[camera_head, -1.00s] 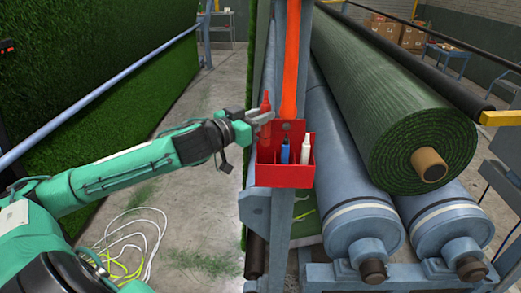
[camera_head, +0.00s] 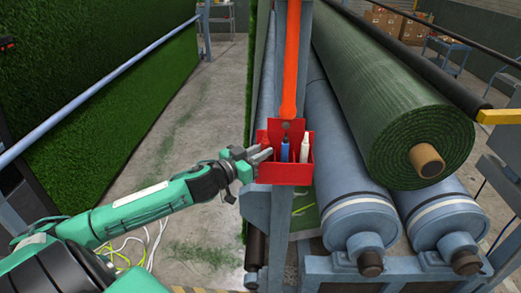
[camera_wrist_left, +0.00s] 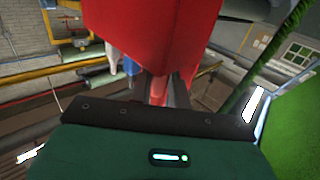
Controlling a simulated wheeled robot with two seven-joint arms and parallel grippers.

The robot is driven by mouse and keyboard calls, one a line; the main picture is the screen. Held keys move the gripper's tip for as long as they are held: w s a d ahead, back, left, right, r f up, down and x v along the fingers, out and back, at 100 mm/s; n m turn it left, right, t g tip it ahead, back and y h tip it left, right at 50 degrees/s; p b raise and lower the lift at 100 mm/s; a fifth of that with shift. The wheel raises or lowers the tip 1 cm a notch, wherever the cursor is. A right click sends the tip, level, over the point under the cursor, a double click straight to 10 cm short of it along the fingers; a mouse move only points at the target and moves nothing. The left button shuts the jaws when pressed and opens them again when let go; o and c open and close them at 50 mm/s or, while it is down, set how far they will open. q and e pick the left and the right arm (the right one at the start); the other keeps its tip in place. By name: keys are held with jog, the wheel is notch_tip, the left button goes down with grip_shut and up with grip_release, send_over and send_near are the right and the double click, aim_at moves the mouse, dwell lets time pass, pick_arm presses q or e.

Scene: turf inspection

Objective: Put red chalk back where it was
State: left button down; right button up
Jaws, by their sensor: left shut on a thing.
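The red chalk (camera_head: 263,137) shows its tip just above my left gripper, at the left end of the red box (camera_head: 285,174). My left gripper (camera_head: 264,155) is shut on the chalk, and its fingers overlap the box's left part. The lower part of the chalk is hidden, so I cannot tell whether it rests on the box floor. In the left wrist view, the red chalk (camera_wrist_left: 158,92) shows between the dark fingers, close to the red box (camera_wrist_left: 150,30). My right gripper is out of view.
A blue marker (camera_head: 285,151) and a white one (camera_head: 305,150) stand in the box, right of the chalk. The box hangs on a grey post with an orange strip (camera_head: 291,60). Rollers and a turf roll (camera_head: 390,100) lie to the right. The floor at left is open.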

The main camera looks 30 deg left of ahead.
pick_arm(q)
jog(key=shift+f, duration=0.15)
jog(key=c, duration=1.6)
grip_release()
jog(key=shift+r, duration=0.2)
jog(key=shift+s+a+f+b, duration=0.2)
jog(key=shift+s+b, duration=0.2)
jog(key=shift+s, duration=0.35)
jog(key=b+v, duration=0.2)
jog(key=v, duration=0.8)
jog(key=shift+s+r+b, duration=0.15)
jog(key=shift+b, duration=0.15)
